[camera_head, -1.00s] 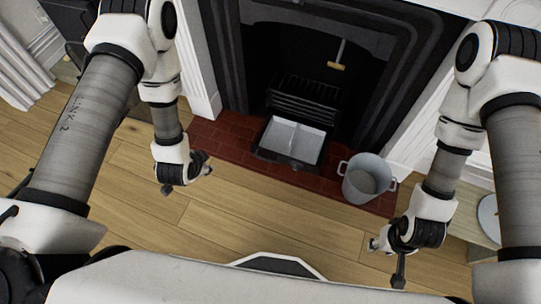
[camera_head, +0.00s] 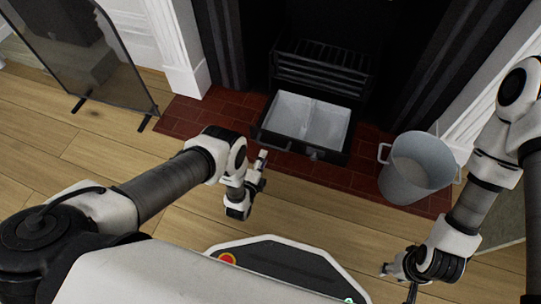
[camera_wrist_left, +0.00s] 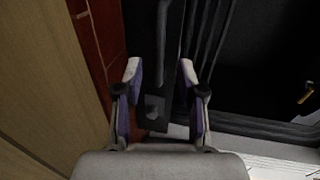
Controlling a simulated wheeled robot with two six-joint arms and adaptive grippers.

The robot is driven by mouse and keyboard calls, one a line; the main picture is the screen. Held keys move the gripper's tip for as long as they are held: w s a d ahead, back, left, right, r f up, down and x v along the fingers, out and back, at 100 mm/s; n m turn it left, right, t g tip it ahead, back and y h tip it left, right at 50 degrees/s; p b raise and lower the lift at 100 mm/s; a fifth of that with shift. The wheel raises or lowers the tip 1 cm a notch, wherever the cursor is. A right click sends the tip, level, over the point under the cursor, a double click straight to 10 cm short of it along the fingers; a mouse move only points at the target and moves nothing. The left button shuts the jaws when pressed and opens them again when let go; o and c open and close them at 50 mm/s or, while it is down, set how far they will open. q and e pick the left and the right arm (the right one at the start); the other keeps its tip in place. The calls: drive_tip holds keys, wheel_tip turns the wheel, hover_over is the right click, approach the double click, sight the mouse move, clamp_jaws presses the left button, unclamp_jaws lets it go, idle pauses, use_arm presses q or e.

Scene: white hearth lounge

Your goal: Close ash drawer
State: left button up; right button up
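The ash drawer (camera_head: 347,130) is pulled out below the dark grate, over the red brick hearth. It has a black frame and front, and its pale grey inside is split in two. My left gripper (camera_head: 256,186) is in front of the drawer's left front corner, apart from it in the head view. In the left wrist view its two fingers (camera_wrist_left: 158,78) are spread, with a dark bar and a small knob-like part behind the gap. I cannot tell if they touch anything. My right gripper (camera_head: 398,275) is at the lower right, fingers apart, away from the drawer.
A grey metal bucket (camera_head: 412,175) stands on the hearth (camera_head: 350,178) right of the drawer. A dark glass fire screen (camera_head: 95,65) stands at the left. The wooden floor (camera_head: 110,155) between is clear.

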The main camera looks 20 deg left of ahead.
sight(269, 145)
use_arm(q)
drive_tip(key=b+x, duration=0.3)
drive_tip(key=x, duration=0.4)
drive_tip(key=shift+w+a+f+b, duration=0.1)
drive_tip(key=shift+f+b, duration=0.1)
drive_tip(key=shift+b, duration=0.1)
drive_tip(key=shift+w, duration=0.2)
drive_tip(key=shift+r, duration=0.1)
clamp_jaws()
